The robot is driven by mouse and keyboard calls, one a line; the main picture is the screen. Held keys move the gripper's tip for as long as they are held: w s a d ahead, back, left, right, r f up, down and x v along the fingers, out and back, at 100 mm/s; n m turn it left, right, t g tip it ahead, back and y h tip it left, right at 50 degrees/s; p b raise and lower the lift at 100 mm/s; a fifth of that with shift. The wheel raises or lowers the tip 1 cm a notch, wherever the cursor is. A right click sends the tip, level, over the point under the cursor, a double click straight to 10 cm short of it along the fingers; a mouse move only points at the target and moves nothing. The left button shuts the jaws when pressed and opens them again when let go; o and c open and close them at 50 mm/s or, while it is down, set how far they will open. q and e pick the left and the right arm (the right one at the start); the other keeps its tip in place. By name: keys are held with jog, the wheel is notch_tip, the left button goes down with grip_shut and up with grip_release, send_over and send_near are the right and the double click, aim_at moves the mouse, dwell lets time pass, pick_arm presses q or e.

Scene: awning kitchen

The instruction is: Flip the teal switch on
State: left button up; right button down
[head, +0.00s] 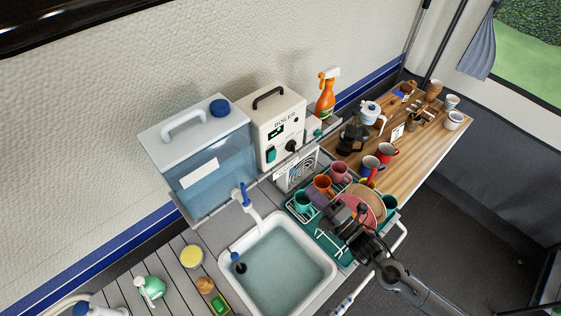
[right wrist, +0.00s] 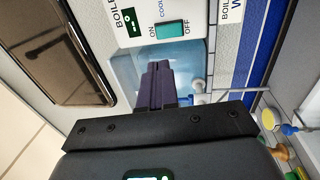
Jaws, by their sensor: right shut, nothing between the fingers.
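The teal switch (head: 271,155) is on the lower left of the front of the cream boiler box (head: 289,109). It also shows in the right wrist view (right wrist: 171,44), between the printed words ON and OFF. I cannot tell which way its rocker is tilted. My right gripper (head: 338,209) is over the dish rack, in front of the boiler and apart from it. In the right wrist view its dark fingers (right wrist: 160,84) are together, empty, and point toward the panel below the switch. My left gripper is not in view.
A blue water tank (head: 212,170) stands left of the boiler. The sink (head: 284,268) and tap (head: 246,203) are in front. Cups and plates fill the teal dish rack (head: 330,246) beneath my right gripper. An orange spray bottle (head: 325,99) stands behind the boiler's right side.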

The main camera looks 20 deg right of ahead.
aim_at(274, 153)
jog(key=p+x, duration=0.3)
jog(key=x, duration=0.9)
jog(key=shift+w+a+r, duration=0.1)
jog(key=shift+w+r, duration=0.1)
jog(key=shift+w, duration=0.15)
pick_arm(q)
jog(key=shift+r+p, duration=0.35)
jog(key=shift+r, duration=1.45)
pick_arm(e)
jog(key=shift+w+a, duration=0.2)
jog(key=shift+w, duration=0.4)
jog(key=shift+d, duration=0.1)
